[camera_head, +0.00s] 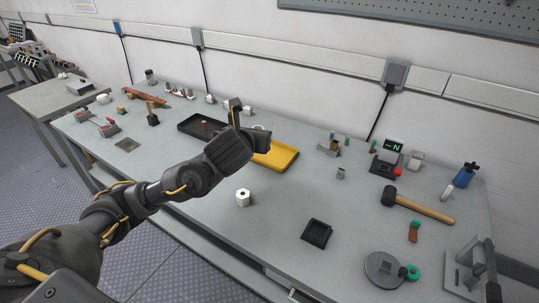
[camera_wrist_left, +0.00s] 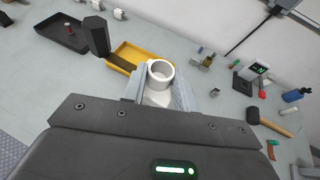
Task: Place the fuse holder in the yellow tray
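My left gripper (camera_head: 264,141) reaches in from the left, over the near side of the yellow tray (camera_head: 282,155). In the left wrist view its two grey fingers (camera_wrist_left: 161,92) close around a white, hollow, cup-like part (camera_wrist_left: 160,72), which looks like the fuse holder. Its open end faces the camera. In the head view the gripper hides most of this part. The yellow tray (camera_wrist_left: 150,53) lies beyond the fingers in the wrist view, and its visible floor looks empty. My right gripper is not in view.
A black tray (camera_head: 190,126) adjoins the yellow one on the left. A dark post (camera_wrist_left: 97,36) shows near them. A white block with a dark hole (camera_head: 243,197) and a small black tray (camera_head: 316,233) stand nearer. A mallet (camera_head: 425,208) and meter (camera_head: 391,146) are right.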

